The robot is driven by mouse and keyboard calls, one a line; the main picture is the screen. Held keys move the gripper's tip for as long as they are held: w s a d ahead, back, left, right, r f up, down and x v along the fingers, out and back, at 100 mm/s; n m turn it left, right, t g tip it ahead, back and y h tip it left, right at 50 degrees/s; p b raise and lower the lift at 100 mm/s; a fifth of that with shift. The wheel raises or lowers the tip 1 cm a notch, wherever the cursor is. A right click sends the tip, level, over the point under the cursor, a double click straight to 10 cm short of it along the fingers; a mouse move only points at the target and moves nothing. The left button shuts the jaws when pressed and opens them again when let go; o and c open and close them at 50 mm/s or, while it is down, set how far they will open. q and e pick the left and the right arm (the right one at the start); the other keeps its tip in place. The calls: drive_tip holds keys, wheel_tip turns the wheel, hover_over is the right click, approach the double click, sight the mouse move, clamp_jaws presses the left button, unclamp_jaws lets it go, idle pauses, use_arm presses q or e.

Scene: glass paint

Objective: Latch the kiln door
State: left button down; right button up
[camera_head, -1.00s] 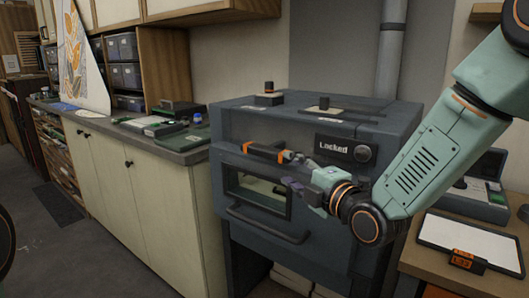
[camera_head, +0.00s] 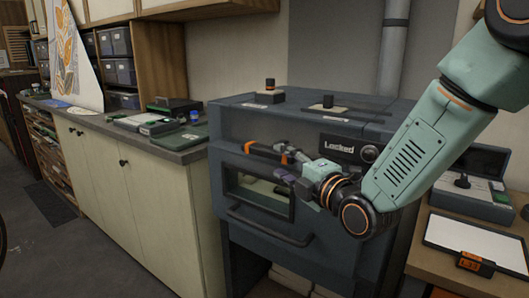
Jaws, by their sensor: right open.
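The kiln (camera_head: 235,128) is a dark blue-grey box, and its front door (camera_head: 234,204) with a small window looks closed. A dark latch bar with orange bands (camera_head: 262,151) lies nearly level across the front above the window. A display to its right (camera_head: 338,146) reads "Locked". My right gripper (camera_head: 287,163) is open at the right end of the latch bar, its fingers pointing left. The fingers overlap the bar's end in the picture, and I cannot tell whether they touch it. My left gripper is out of view.
A long counter (camera_head: 176,152) with boxes and a green case stands left of the kiln. A bow-shaped handle (camera_head: 268,230) sticks out low on the kiln front. A wooden table (camera_head: 420,262) with a white panel (camera_head: 476,243) stands at the right.

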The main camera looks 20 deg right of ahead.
sight(268, 152)
drive_tip(key=shift+w+d, duration=0.1)
drive_tip(key=shift+w, duration=0.15)
drive_tip(key=x, duration=0.6)
drive_tip(key=shift+a, duration=0.3)
drive_tip(key=shift+w, duration=0.2)
drive_tip(key=shift+s+d+r, duration=0.1)
drive_tip(key=shift+d, duration=0.1)
drive_tip(key=shift+a, duration=0.2)
drive_tip(key=shift+w, duration=0.3)
drive_tip(key=shift+c, duration=1.3)
drive_tip(key=shift+s+d, duration=0.15)
drive_tip(key=c, duration=0.3)
clamp_jaws()
